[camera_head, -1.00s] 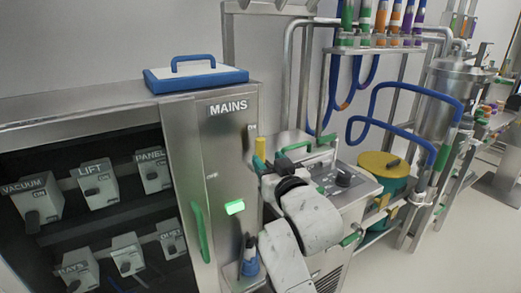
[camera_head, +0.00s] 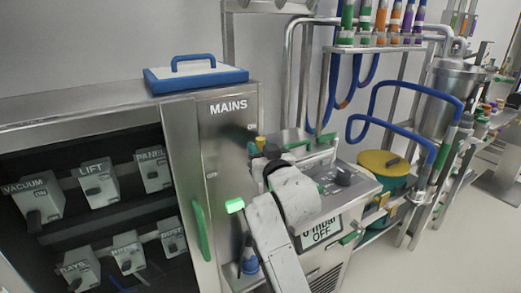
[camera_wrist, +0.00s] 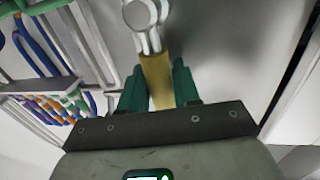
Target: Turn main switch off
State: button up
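The steel cabinet marked MAINS (camera_head: 228,108) stands left of centre in the head view. The main switch's yellow handle (camera_head: 260,142) shows as a small piece right of the cabinet. My gripper (camera_head: 257,150) is at this handle, largely hidden behind my own wrist. In the wrist view, the yellow handle (camera_wrist: 157,80) runs between the two green fingers of my gripper (camera_wrist: 160,88), which lie against both its sides. A round metal piece is at the handle's far end, close to a grey steel surface.
The open cabinet shelves hold several labelled switch boxes (camera_head: 100,182). A green door handle (camera_head: 201,232) sticks out below MAINS. Open floor lies at right.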

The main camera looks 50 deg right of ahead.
grip_shut()
